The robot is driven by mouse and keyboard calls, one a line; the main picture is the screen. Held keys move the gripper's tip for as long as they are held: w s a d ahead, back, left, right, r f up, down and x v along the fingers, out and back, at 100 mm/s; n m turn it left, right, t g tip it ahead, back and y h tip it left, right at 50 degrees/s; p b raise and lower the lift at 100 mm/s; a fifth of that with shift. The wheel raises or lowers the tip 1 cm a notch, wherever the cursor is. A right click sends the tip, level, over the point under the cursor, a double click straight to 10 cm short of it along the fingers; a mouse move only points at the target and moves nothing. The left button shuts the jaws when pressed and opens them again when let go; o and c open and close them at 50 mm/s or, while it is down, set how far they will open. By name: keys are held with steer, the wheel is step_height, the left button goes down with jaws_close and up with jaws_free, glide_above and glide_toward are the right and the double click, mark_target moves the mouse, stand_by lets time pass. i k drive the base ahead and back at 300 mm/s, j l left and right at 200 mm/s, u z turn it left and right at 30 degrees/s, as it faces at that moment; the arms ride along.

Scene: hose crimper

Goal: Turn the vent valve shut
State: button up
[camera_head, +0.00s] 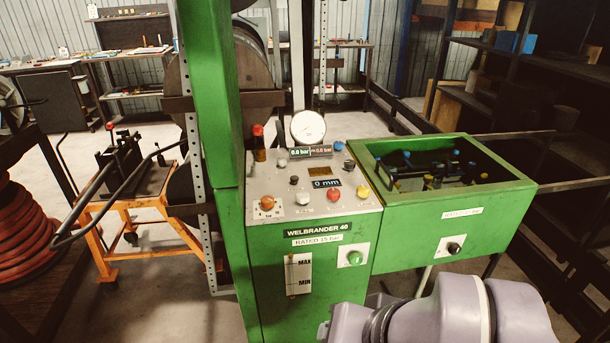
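The green crimper (271,270), labelled WELBRANDER 40, stands in the middle of the view. No label that I can read names the vent valve, so I cannot tell which control it is. A black knob (454,248) sits on a white plate on the green side box. A green knob (354,258) is on the cabinet front. A red-topped handle (257,143) stands upright at the panel's back left. My purple-grey arm shows at the lower right, in front of the machine; my gripper is not in view.
The sloped panel (313,216) carries several knobs and buttons, a round gauge (308,127) and a display (310,151) that seems to read 0.0 bar. The open-topped side box (445,230) juts right. An orange stand (135,225) with long handles and a red hose coil (25,235) are left.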

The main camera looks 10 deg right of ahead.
mark_target(334, 194)
steer(key=i+l, duration=0.95)
steer(key=i, duration=0.2)
steer(key=i+u, duration=0.05)
